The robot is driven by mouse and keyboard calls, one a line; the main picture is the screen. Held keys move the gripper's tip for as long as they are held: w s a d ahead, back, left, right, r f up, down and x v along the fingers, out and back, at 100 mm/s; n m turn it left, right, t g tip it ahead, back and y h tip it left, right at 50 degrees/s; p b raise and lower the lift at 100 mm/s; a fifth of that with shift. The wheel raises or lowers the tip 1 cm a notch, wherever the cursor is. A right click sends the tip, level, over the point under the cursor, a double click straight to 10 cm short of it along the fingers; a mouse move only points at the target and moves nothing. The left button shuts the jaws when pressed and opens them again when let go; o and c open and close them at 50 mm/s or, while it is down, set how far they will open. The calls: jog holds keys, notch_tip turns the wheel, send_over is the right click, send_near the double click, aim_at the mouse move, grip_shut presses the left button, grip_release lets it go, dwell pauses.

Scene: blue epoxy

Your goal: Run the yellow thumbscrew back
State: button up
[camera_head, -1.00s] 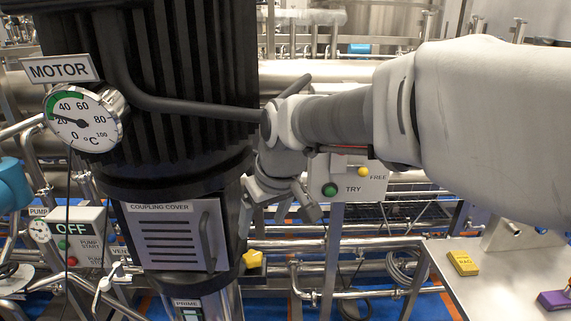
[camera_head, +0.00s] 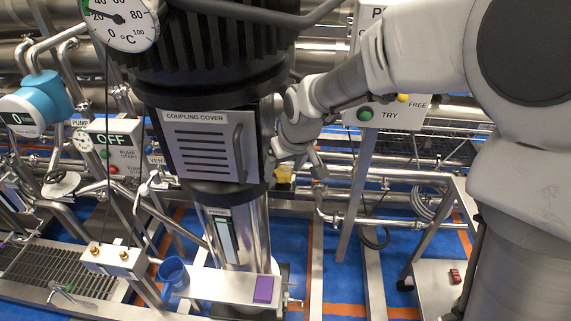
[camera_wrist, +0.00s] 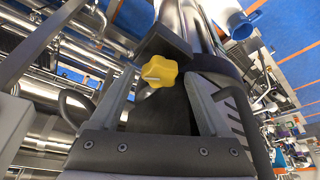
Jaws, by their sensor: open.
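In the head view my gripper (camera_head: 280,155) is close above the thumbscrew, partly hidden by the black pump body.
A control box marked TRY and FREE (camera_head: 390,112) stands on a post behind my arm. A steel shelf below carries a purple block (camera_head: 263,289), with a blue cup (camera_head: 173,270) at its left end. Pipes run close behind.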

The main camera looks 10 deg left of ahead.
grip_shut()
dwell(0.3)
jog(key=shift+d+r+n+p, duration=0.1)
jog(key=shift+n+p, duration=0.2)
jog(key=shift+n, duration=0.3)
jog(key=shift+n+g+y+p, duration=0.6)
jog(key=shift+n+g+p, duration=0.3)
jog(key=shift+n, duration=0.8)
